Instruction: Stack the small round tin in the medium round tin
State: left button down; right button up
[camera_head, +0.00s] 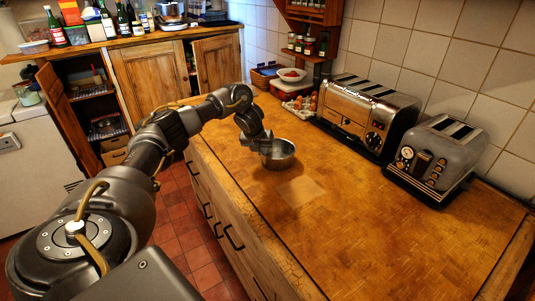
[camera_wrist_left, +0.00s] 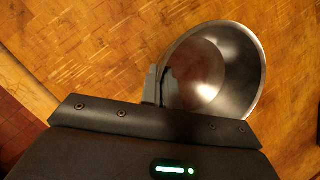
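One round metal tin (camera_head: 284,161) shows on the wooden counter, its open top facing up. Its shiny inside shows in the left wrist view (camera_wrist_left: 214,75). I cannot tell whether it is the small or the medium tin, or whether one sits nested inside the other. My left gripper (camera_head: 263,147) is at the tin's left rim. In the left wrist view its fingers (camera_wrist_left: 160,86) lie close together on either side of the tin's wall, pinching it. I cannot tell whether the tin is resting or slightly raised. My right gripper is not in view.
A pale square patch (camera_head: 301,191) lies on the counter in front of the tin. A long toaster (camera_head: 366,112) and a smaller grey toaster (camera_head: 436,160) stand along the tiled wall. The front counter is clear.

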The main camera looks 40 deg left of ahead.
pick_arm(q)
jog(key=shift+r+b, duration=0.3)
jog(key=shift+r, duration=0.3)
jog(key=v, duration=0.3)
jog(key=shift+w+d, duration=0.15)
jog(key=shift+w, duration=0.15)
jog(key=s+d+r+p, duration=0.5)
jog(key=s+d+r, duration=0.3)
jog(key=s+r, duration=0.1)
jog(key=shift+s+d, duration=0.25)
jog(key=shift+s, duration=0.3)
